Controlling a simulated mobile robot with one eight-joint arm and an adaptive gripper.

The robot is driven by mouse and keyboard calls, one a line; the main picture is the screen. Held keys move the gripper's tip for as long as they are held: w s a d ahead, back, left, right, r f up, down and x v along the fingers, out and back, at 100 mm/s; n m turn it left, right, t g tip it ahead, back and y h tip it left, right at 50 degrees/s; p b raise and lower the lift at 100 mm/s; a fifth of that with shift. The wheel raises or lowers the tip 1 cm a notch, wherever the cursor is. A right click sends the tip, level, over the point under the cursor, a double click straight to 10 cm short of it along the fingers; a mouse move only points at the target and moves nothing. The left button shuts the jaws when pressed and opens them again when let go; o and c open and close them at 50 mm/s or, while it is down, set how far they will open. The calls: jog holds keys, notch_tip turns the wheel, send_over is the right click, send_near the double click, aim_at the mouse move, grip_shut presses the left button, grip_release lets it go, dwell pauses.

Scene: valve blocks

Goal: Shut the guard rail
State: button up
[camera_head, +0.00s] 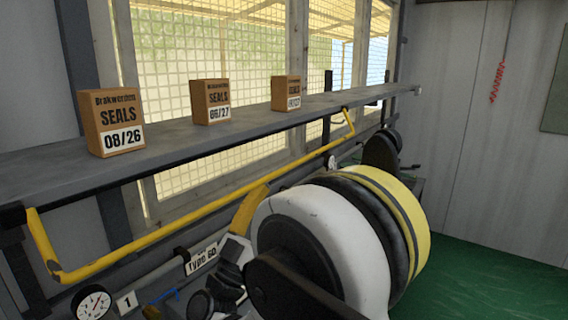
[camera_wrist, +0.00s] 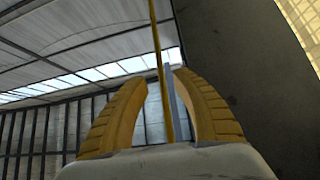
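The guard rail (camera_head: 150,235) is a yellow bar with bent ends. In the head view it runs along the front of the grey shelf, hanging a little below its edge. In the wrist view a thin yellow bar (camera_wrist: 156,35), which looks like the rail, passes between the two fingers. My gripper (camera_wrist: 160,78) has its yellow fingers spread, with gaps beside the bar; I cannot tell how deep the bar lies between them. In the head view my white, black and yellow arm fills the lower middle and I cannot clearly make out the fingers.
Three brown SEALS boxes (camera_head: 117,122) (camera_head: 210,101) (camera_head: 286,92) stand on the shelf (camera_head: 60,159). Below are a pressure gauge (camera_head: 92,303), a "1" tag (camera_head: 126,302) and a "Type 60" label (camera_head: 201,259). Meshed windows are behind. Green floor (camera_head: 490,285) is clear at right.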

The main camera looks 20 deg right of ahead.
aim_at(286, 166)
jog(key=p+x, duration=0.1)
jog(key=x, duration=0.5)
jog(key=shift+a, duration=0.1)
grip_shut()
